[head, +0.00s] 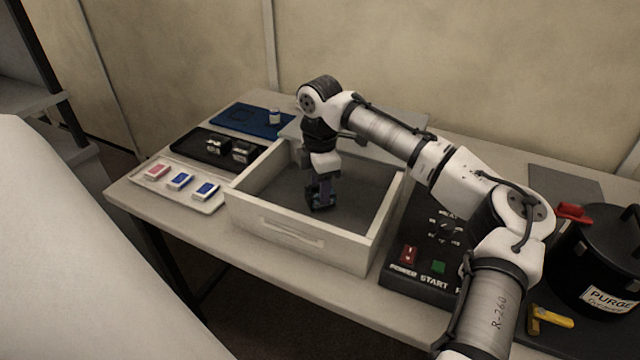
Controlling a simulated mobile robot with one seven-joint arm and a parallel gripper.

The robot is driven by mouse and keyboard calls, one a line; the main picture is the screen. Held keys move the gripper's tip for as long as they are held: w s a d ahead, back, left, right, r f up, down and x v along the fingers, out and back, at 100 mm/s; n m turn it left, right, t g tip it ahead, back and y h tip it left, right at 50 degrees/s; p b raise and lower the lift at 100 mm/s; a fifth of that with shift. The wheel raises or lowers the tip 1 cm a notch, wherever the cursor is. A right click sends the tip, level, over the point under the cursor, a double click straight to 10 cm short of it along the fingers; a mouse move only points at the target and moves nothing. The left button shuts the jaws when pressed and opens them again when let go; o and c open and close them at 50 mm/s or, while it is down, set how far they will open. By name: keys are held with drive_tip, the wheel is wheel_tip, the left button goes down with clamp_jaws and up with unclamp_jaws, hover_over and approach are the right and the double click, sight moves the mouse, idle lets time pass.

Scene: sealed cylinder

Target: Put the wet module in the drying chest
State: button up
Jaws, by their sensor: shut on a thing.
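The drying chest appears to be the open white box (290,238) with a front handle, in the middle of the table. My gripper (320,203) points down inside it, near the chest floor. It is shut on a small dark thing, probably the module, mostly hidden by the fingers; I cannot tell whether it touches the floor or is wet. Two small metallic modules, one at the left (216,147) and one at the right (243,152), sit in a black tray (190,143) left of the chest.
A white tray (206,207) holds a red and two blue packets. A blue mat (240,117) with a small grey piece (275,117) lies behind. Right of the chest are a control panel (420,270), a black PURGE pot (600,260) and a yellow object (548,320). My arm crosses above the chest's right side.

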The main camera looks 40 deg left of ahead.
drive_tip(key=shift+f, duration=0.15)
drive_tip(key=shift+f, duration=0.15)
drive_tip(key=o, duration=1.1)
drive_tip(key=shift+c, duration=0.2)
wheel_tip(320, 180, up, 12)
drive_tip(key=shift+r+b, duration=0.2)
drive_tip(key=shift+b, duration=0.15)
